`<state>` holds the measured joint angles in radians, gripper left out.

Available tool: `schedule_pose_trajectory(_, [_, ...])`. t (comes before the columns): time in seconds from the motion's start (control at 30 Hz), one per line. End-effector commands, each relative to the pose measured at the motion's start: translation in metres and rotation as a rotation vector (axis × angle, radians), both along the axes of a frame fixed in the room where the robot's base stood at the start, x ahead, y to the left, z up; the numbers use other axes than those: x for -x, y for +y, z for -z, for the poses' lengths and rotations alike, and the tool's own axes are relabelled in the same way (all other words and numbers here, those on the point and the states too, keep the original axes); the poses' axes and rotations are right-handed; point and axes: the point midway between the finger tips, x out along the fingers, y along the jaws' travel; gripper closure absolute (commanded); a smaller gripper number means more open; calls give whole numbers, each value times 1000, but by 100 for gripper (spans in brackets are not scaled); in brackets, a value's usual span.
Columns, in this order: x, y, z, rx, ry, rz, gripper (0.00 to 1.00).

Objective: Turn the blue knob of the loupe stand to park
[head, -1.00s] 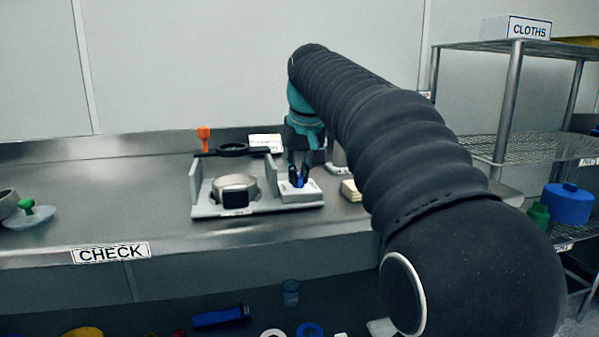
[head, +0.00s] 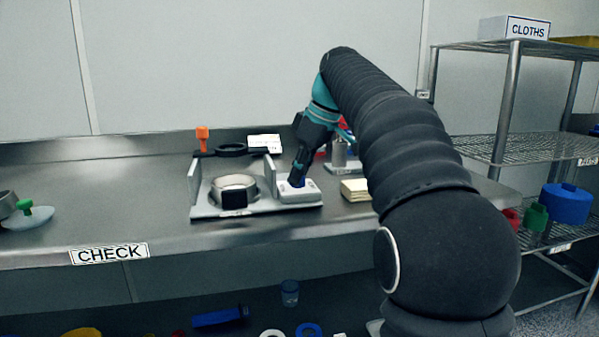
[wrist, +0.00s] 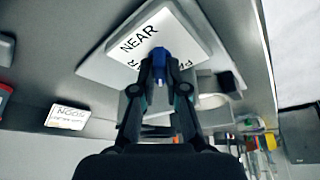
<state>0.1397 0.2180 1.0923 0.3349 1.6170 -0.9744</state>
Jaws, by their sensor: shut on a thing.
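The loupe stand (head: 250,208) is a pale grey base on the steel bench, with a round dark-rimmed piece (head: 234,189) on it and a black loupe ring (head: 232,150) behind. The blue knob (wrist: 161,62) sits on a white plate (wrist: 185,35) at the stand's right end. NEAR is readable on that plate; its other lettering is partly hidden. My gripper (wrist: 160,66) is shut on the knob, with one finger on each side. In the head view my gripper (head: 297,180) leans to the upper right and hides most of the knob.
An orange knob (head: 202,138) stands behind the stand. A pale stack (head: 355,189) lies right of it, and a metal fixture (head: 340,158) stands behind that. A wire shelf (head: 520,145) is at the right. The bench left of the stand is clear up to a green-knobbed dish (head: 28,212).

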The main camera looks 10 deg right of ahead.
Motion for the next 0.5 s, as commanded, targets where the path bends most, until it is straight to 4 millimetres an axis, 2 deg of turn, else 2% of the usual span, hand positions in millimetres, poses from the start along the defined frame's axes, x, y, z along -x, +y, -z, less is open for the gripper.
schedule_pose_trajectory(0.5, [-3, -2, 1, 1, 2, -459, 100])
